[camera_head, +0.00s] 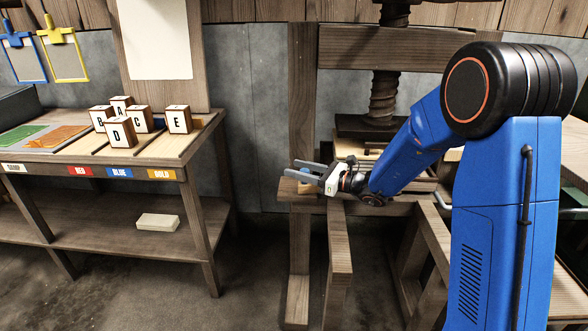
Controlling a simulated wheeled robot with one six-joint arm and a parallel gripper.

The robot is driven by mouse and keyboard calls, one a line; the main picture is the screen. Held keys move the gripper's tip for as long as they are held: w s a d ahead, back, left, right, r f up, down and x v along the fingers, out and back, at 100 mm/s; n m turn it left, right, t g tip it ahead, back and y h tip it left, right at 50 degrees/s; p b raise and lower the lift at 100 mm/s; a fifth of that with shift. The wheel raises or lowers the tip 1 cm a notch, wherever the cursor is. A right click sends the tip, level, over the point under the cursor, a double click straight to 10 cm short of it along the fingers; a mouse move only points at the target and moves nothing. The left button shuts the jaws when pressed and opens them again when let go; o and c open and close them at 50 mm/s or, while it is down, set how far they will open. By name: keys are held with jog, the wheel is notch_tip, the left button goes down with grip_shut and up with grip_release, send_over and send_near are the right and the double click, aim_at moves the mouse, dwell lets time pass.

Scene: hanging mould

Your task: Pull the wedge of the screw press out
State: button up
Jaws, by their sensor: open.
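The wooden screw press stands at the centre right, with its dark screw (384,97) and dark press plate (362,126) above light wooden layers (350,150). My gripper (290,170) is at the left end of the press bed, in front of the left post (302,90). Its two grey fingers point left and are apart. A small orange-brown wooden piece (305,188) shows at or just under the fingers; it may be the wedge, but I cannot tell. I cannot tell whether the fingers touch it. My arm hides the right part of the press.
A wooden table (120,172) at the left holds several lettered blocks, including block E (179,119). A pale block (158,221) lies on its lower shelf. Blue (22,58) and yellow (64,55) frames hang on the wall. Floor between table and press is clear.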

jog(key=shift+x, duration=0.9)
grip_shut()
jog(key=a, duration=0.6)
jog(key=shift+w+a, duration=0.15)
jog(key=shift+a, duration=0.25)
grip_release()
jog(key=shift+a, duration=0.15)
